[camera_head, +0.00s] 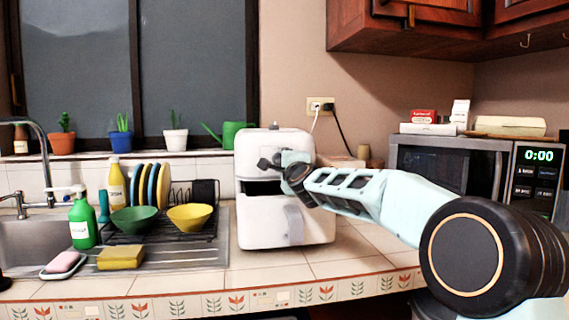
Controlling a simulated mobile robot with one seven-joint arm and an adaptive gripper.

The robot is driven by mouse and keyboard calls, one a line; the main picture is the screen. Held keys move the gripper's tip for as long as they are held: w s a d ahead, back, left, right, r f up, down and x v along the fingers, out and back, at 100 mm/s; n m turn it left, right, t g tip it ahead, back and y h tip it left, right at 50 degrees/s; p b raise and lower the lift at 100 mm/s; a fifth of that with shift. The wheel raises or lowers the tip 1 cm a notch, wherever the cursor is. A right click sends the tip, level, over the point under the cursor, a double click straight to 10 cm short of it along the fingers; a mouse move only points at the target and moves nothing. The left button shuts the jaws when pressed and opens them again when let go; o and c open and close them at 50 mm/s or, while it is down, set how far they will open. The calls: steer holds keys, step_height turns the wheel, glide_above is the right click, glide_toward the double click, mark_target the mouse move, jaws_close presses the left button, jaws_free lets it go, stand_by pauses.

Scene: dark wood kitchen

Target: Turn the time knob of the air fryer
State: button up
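The white air fryer (258,228) stands upright on the tiled counter, in the middle of the head view. Its drawer handle (294,224) faces me at the lower front, and a dark gap shows above the drawer. My gripper (268,163) is at the upper front of the air fryer, reaching in from the right. The dark fingers are in front of the control area and hide it. The time knob cannot be made out behind them. Whether the fingers touch it or are closed on it is too small to tell.
A dish rack (180,231) with bowls and plates stands left of the air fryer, near a green soap bottle (82,222) and yellow sponge (121,257). A microwave (450,166) is on the right. Wooden cabinets (400,38) hang above. The counter's front (270,271) is clear.

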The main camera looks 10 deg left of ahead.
steer(key=o, duration=0.4)
steer(key=shift+o, duration=0.2)
steer(key=shift+s, duration=0.1)
steer(key=v, duration=1)
steer(key=shift+s+d+r, duration=0.1)
steer(key=shift+s+d, duration=0.05)
steer(key=shift+s, duration=0.1)
steer(key=shift+s+d, duration=0.1)
steer(key=shift+s, duration=0.5)
